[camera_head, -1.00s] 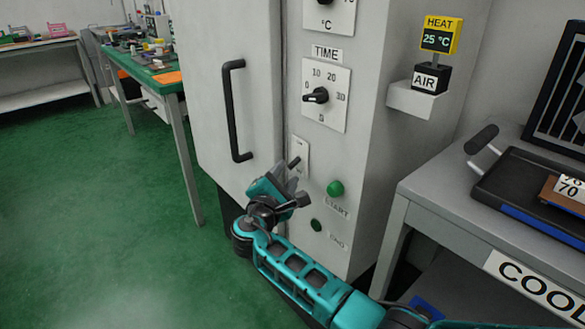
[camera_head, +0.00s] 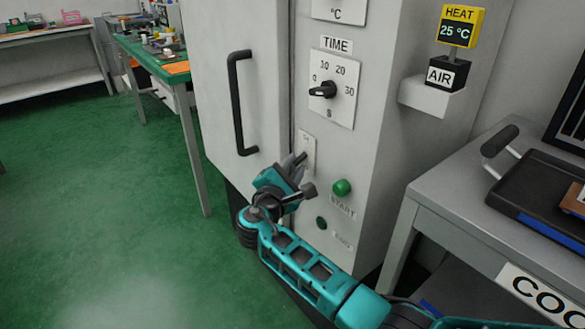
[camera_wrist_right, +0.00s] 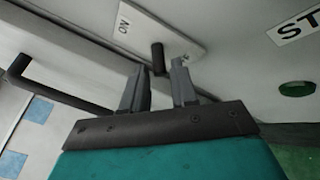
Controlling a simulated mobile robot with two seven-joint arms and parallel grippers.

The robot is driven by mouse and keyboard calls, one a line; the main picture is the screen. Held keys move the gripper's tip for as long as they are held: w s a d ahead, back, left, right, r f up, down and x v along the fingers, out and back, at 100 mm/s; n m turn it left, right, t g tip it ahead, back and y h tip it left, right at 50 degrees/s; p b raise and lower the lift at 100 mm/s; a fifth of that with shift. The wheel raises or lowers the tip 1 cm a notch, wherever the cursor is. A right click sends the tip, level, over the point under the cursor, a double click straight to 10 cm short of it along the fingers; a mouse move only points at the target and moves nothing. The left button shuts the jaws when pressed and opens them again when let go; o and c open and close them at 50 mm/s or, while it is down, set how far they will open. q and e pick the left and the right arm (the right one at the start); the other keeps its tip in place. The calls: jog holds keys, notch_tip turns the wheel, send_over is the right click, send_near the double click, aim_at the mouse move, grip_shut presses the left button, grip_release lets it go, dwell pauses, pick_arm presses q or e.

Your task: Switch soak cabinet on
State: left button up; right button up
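The soak cabinet (camera_head: 385,130) has a small white switch plate (camera_head: 309,145) with a short dark lever (camera_head: 302,157) low on its front panel. In the right wrist view the plate (camera_wrist_right: 172,34) reads ON at one end, and the lever (camera_wrist_right: 158,58) stands out from it. My right gripper (camera_head: 296,166) is just below the lever in the head view. Its fingers (camera_wrist_right: 160,72) are apart, with the lever's end in line with the gap between their tips. Contact cannot be told. My left gripper is not in view.
A green START button (camera_head: 341,187) and a darker green button (camera_head: 321,223) sit right of my gripper. A TIME dial (camera_head: 323,89) is above. The black door handle (camera_head: 240,105) is at left. A grey bench (camera_head: 440,195) stands at right.

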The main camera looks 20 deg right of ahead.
grip_shut()
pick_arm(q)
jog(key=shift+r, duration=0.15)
pick_arm(e)
jog(key=shift+r, duration=0.1)
pick_arm(q)
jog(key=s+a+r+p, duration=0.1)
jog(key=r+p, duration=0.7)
jog(key=p, duration=0.3)
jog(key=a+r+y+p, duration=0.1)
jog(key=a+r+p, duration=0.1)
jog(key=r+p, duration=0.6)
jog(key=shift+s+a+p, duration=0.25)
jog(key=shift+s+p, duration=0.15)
jog(key=shift+p, duration=1.05)
pick_arm(e)
jog(key=shift+w+d+r+m+g+y, duration=0.15)
jog(key=shift+r+m+g+y, duration=0.55)
jog(key=shift+g+y, duration=0.35)
jog(key=shift+s+d+r+m+g+y, duration=0.1)
jog(key=shift+r+m+g+y, duration=0.65)
jog(key=shift+y, duration=0.45)
jog(key=shift+w+d+r+m+g+y, duration=0.15)
jog(key=shift+r+m+g+y, duration=0.4)
jog(key=shift+r+g+y, duration=0.45)
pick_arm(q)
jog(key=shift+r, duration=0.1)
pick_arm(e)
jog(key=shift+f, duration=0.25)
